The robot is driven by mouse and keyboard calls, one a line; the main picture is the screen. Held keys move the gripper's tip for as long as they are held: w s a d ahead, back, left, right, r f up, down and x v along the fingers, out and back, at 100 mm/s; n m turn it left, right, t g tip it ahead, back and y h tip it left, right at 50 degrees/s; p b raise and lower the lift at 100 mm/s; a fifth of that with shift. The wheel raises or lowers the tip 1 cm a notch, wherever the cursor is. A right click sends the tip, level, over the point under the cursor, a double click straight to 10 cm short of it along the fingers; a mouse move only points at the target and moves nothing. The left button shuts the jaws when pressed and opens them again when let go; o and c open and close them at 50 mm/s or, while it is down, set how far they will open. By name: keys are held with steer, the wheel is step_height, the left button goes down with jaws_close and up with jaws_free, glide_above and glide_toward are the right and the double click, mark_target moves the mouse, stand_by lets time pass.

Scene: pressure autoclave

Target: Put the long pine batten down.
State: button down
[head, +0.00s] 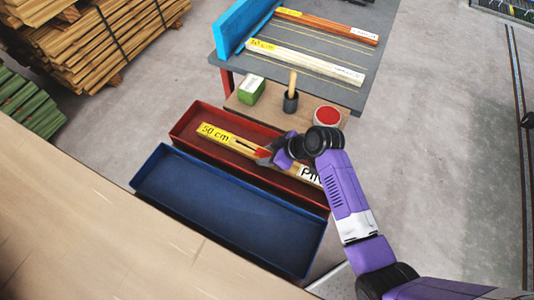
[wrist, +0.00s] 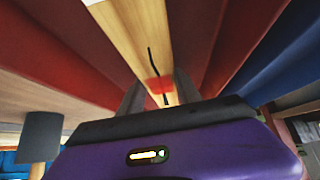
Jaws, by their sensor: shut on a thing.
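The long pine batten (head: 239,145) carries a yellow "50 cm" label at its left end and a white label starting "PIN" at its right end. It lies lengthwise over the red tray (head: 184,126) in the head view; I cannot tell whether it touches the tray floor. My gripper (head: 266,157) is shut around the batten's middle. In the wrist view the batten (wrist: 134,35) runs away between the fingers (wrist: 158,97), with a red mark and a dark line on it. Part of the batten is hidden by my gripper and wrist.
An empty blue tray (head: 225,212) lies beside the red one. Behind, a grey table (head: 300,75) holds a blue stop, a pale batten (head: 305,62) and a reddish-brown batten (head: 326,26). A green box (head: 251,89), a dark pot and a red-topped tin (head: 327,116) stand on a wooden shelf.

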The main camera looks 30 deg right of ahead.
steer(key=c, duration=0.8)
jaws_free()
steer(key=shift+f, duration=0.1)
steer(key=shift+c, duration=0.2)
steer(key=v, duration=1.2)
